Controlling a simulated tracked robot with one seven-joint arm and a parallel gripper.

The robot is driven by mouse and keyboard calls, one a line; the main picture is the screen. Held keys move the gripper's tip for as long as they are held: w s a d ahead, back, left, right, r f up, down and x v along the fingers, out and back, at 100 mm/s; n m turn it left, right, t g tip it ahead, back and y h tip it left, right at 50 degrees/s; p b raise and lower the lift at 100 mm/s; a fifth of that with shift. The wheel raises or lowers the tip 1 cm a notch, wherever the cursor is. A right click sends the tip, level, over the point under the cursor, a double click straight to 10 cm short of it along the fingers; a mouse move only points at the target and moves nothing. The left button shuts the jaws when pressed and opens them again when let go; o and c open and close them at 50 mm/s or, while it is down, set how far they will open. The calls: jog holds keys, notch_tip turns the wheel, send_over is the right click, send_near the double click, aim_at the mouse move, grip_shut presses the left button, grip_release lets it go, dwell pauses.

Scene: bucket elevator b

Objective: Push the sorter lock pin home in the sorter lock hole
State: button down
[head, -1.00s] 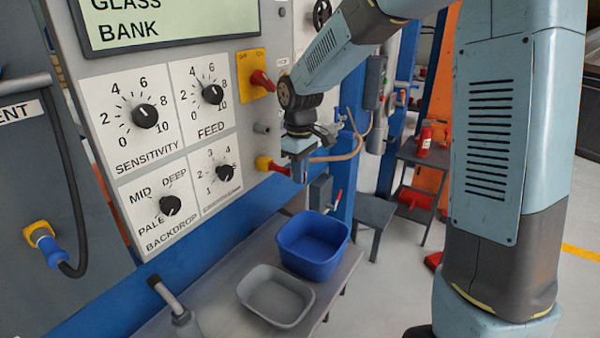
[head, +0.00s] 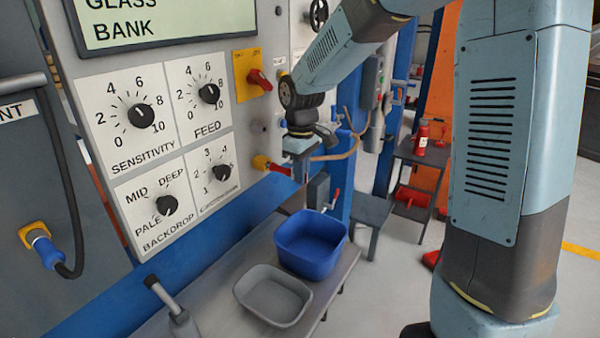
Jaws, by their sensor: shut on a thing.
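A red handle (head: 280,169) sticks out to the right from a yellow collar (head: 261,162) on the lower right of the grey panel. It looks like the sorter lock pin in its hole, but I cannot tell how deep it sits. My gripper (head: 297,174) points down beside the panel, at the outer end of the red handle. It is shut, apparently on that handle. The fingertips are small, and the contact is partly hidden by the gripper.
The panel carries dials (head: 139,115) and a red switch on a yellow plate (head: 259,80). A blue bin (head: 310,243) and a grey tray (head: 272,295) stand on the bench below. A cable (head: 75,190) hangs at left. My arm fills the right side.

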jog(key=shift+s+d, duration=0.8)
jog(key=shift+d, duration=0.25)
jog(key=shift+s+d, duration=0.8)
jog(key=shift+d, duration=0.2)
jog(key=s+d, duration=0.2)
jog(key=d, duration=0.1)
jog(key=shift+s+d, duration=0.1)
jog(key=shift+s, duration=0.15)
dwell(0.3)
notch_tip(320, 180, up, 10)
jog(key=shift+r, duration=0.2)
jog(key=shift+w, duration=0.1)
dwell(0.4)
jog(key=shift+w+a, duration=0.9)
jog(key=shift+a, duration=0.3)
jog(key=shift+w+a, duration=0.85)
jog(key=shift+a, duration=0.3)
